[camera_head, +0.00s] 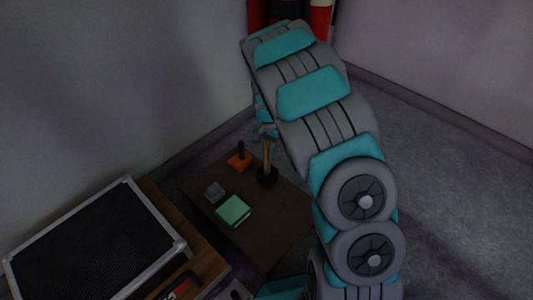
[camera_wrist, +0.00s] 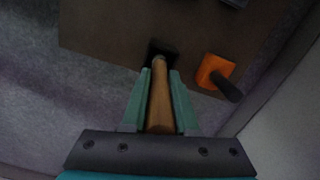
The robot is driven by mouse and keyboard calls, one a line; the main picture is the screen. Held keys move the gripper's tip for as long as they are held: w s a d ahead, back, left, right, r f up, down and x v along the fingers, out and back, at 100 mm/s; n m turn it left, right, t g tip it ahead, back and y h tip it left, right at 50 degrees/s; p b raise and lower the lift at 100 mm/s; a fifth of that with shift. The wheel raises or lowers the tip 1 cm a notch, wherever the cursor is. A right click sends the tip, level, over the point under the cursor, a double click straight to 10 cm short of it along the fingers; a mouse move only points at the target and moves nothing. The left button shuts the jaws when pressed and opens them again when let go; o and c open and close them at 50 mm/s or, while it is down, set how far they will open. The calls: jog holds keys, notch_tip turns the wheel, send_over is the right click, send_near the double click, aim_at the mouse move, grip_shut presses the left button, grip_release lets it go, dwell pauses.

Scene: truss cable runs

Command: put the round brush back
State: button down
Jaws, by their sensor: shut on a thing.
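The round brush (camera_head: 267,158) has a brown wooden handle and stands roughly upright over the brown board. The handle fills the middle of the wrist view (camera_wrist: 160,108). A black block-like part (camera_head: 268,178) is at the handle's lower end; I cannot tell if it is the brush head or a holder. My gripper (camera_head: 265,132) comes from above and is shut on the handle. In the wrist view its teal fingers (camera_wrist: 160,82) lie on both sides of the handle. The handle's upper end is hidden by my gripper.
On the brown board (camera_head: 285,222) are an orange block with a dark handle (camera_head: 239,160), a grey block (camera_head: 215,192) and a green block (camera_head: 233,211). A black framed case (camera_head: 95,240) lies at left. Walls stand behind. Red cylinders (camera_head: 320,20) are at the top.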

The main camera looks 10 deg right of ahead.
jog(key=shift+f, duration=0.1)
jog(key=c, duration=0.7)
grip_release()
jog(key=r, duration=0.8)
jog(key=r+p, duration=0.1)
jog(key=r, duration=0.3)
jog(key=shift+w+d, duration=0.3)
jog(key=shift+s+r, duration=0.15)
jog(key=shift+r, duration=0.1)
jog(key=s+r+n, duration=0.2)
jog(key=s+r, duration=0.1)
jog(key=s, duration=0.9)
jog(key=s+r+n, duration=0.3)
jog(key=s, duration=1)
jog(key=s+r+n+g, duration=0.1)
jog(key=s+r+n, duration=0.2)
jog(key=s, duration=1)
jog(key=shift+s+a+h, duration=0.15)
jog(key=shift+s+h, duration=0.1)
jog(key=shift+h, duration=0.05)
